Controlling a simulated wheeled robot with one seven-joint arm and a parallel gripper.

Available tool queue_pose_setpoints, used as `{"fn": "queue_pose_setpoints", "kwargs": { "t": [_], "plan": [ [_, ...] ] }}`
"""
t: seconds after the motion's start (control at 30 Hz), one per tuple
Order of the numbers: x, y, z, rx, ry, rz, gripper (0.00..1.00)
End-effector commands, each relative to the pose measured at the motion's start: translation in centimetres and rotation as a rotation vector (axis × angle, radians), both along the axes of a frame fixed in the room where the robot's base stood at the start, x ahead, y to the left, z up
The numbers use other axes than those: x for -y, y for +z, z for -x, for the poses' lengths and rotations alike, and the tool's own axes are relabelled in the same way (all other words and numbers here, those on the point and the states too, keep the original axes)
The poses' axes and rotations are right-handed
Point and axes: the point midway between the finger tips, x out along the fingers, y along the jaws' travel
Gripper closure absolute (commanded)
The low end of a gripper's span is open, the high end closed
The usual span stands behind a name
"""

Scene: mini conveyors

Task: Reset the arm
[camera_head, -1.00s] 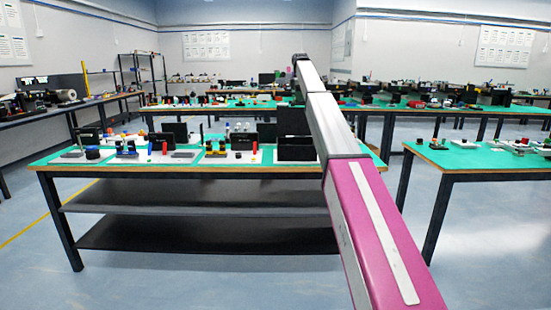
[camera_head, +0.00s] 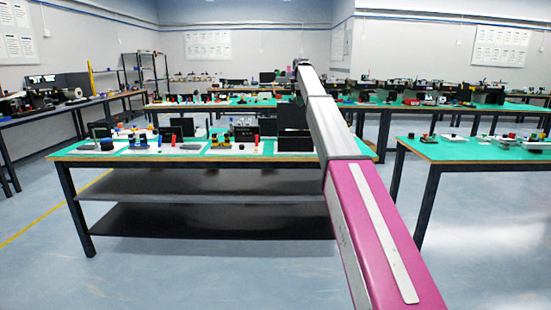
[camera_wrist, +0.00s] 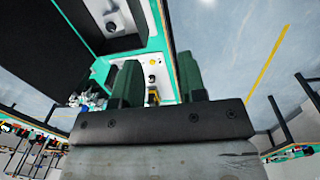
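My arm (camera_head: 370,225) stretches forward from the lower right of the head view, with a magenta link and grey links beyond it. Its far end is near the top middle, over the centre table as seen from here. My gripper is not discernible in the head view. In the wrist view my gripper (camera_wrist: 157,82) shows two dark green fingers standing apart. A small black and yellow object (camera_wrist: 153,97) shows through the gap, on a white surface behind the fingers. I see nothing clearly held.
A green-topped table (camera_head: 130,159) with trays, small parts and black bins (camera_head: 294,140) stands ahead, with dark shelves (camera_head: 200,220) below. Another green-topped table (camera_head: 460,152) stands at the right. A bench (camera_head: 75,105) runs along the left. The near floor (camera_head: 200,275) is clear.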

Motion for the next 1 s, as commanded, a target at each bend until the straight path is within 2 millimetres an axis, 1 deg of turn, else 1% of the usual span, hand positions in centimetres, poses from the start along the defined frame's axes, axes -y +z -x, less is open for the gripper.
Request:
{"fn": "queue_pose_setpoints", "kwargs": {
  "t": [0.03,0.13,0.27,0.37,0.47,0.5,0.53,0.57,0.6,0.67,0.7,0.77,0.8,0.87,0.9,0.97,1.0],
  "plan": [
    [0.1,-1.0,0.6,-0.001,-0.012,-0.001,0.62],
    [0.3,-2.6,1.3,-0.002,-0.04,-0.003,0.62],
    [0.6,-5.6,2.7,-0.005,-0.091,-0.005,0.62],
    [0.9,-8.5,4.1,-0.007,-0.14,-0.008,0.62],
    [1.2,-11.8,5.9,-0.01,-0.201,-0.011,0.62],
    [1.4,-13.5,6.9,-0.011,-0.231,-0.013,0.62],
    [1.5,-14.7,7.6,-0.012,-0.254,-0.013,0.62],
    [1.7,-16.3,8.6,-0.014,-0.282,-0.015,0.62],
    [1.9,-18.4,10.0,-0.015,-0.322,-0.017,0.62],
    [2.3,-21.6,12.2,-0.018,-0.387,-0.02,0.62],
    [2.5,-23.7,13.8,-0.02,-0.432,-0.022,0.62],
    [2.9,-26.7,16.1,-0.022,-0.499,-0.025,0.62],
    [3.1,-28.6,17.7,-0.023,-0.543,-0.027,0.62],
    [3.5,-31.5,20.3,-0.026,-0.611,-0.029,0.62],
    [3.7,-33.3,22.0,-0.027,-0.658,-0.031,0.62],
    [4.0,-35.8,24.7,-0.029,-0.726,-0.034,0.62],
    [4.2,-37.5,26.5,-0.031,-0.771,-0.035,0.62]
  ]
}}
